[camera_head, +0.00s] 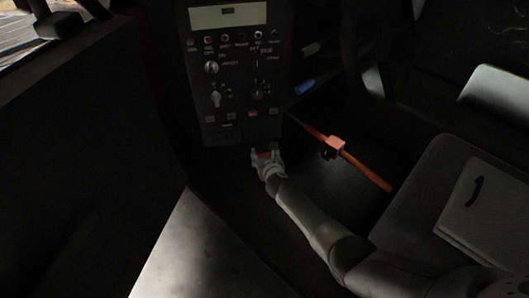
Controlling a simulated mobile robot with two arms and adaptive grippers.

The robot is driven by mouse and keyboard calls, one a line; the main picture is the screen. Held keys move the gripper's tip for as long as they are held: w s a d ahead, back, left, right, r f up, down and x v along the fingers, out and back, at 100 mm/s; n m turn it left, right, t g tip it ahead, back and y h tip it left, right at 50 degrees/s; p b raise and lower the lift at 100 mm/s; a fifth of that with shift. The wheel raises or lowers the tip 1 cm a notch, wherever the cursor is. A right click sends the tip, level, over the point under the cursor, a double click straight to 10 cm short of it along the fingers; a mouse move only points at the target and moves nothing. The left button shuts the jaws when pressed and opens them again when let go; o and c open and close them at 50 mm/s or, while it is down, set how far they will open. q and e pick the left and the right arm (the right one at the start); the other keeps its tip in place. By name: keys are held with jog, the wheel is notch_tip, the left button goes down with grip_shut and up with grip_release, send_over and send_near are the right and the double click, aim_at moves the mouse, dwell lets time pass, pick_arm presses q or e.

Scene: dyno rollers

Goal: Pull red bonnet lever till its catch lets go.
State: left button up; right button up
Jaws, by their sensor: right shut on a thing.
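The red bonnet lever (264,155) shows as a small patch of red under the lower edge of the dark control panel. My right gripper (265,156) is at it, its arm coming in from the lower right. The fingers are shut on the lever, with one finger on each side of the red patch. Most of the lever is hidden by the gripper and the dark. The catch cannot be seen. My left gripper is not in view.
The control panel (235,72) with knobs and switches stands just above the gripper. A grey seat (420,200) fills the right.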

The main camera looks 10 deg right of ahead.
jog(key=shift+a, duration=0.25)
jog(key=o, duration=1.5)
jog(key=shift+d, duration=0.1)
jog(key=shift+s+d+r, duration=0.1)
jog(key=shift+s+d, duration=0.05)
jog(key=shift+v, duration=5.9)
